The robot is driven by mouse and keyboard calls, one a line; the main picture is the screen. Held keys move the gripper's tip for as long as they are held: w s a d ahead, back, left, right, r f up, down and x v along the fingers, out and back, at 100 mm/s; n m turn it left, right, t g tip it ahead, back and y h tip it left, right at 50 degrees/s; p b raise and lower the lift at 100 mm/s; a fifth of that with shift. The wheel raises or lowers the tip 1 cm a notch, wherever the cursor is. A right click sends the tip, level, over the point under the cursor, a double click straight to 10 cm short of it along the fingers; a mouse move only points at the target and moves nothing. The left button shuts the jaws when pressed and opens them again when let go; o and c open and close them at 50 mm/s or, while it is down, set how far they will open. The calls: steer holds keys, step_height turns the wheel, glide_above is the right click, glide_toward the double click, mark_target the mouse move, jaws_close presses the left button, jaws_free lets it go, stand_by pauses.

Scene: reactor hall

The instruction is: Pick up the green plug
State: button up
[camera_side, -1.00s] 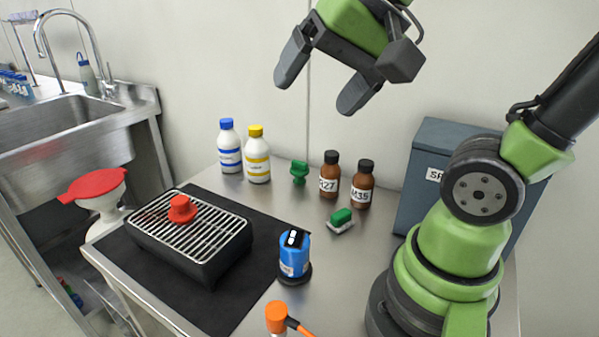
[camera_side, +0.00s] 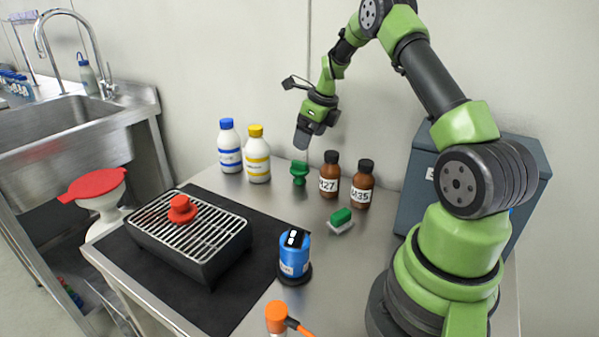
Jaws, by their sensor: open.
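The green plug (camera_side: 299,172) stands on the steel table near the wall, between the yellow-capped bottle and the brown bottles. My gripper (camera_side: 303,140) hangs above the plug, fingers pointing down. It is open and empty, with a small gap in the picture between its fingertips and the plug's top. The fingers overlap in this view, so the space between them is hidden.
White bottles with blue (camera_side: 229,146) and yellow (camera_side: 257,154) caps stand left of the plug. Brown bottles (camera_side: 329,175) (camera_side: 363,184) stand close on its right. A green-topped brush (camera_side: 340,221), blue device (camera_side: 294,257) and grill (camera_side: 190,240) with a red plug (camera_side: 182,209) lie nearer.

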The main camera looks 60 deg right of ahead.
mark_target(300, 162)
steer(key=x, duration=0.9)
steer(key=shift+w+f, duration=0.1)
steer(key=shift+w, duration=0.05)
steer(key=shift+c, duration=0.5)
steer(key=c, duration=0.9)
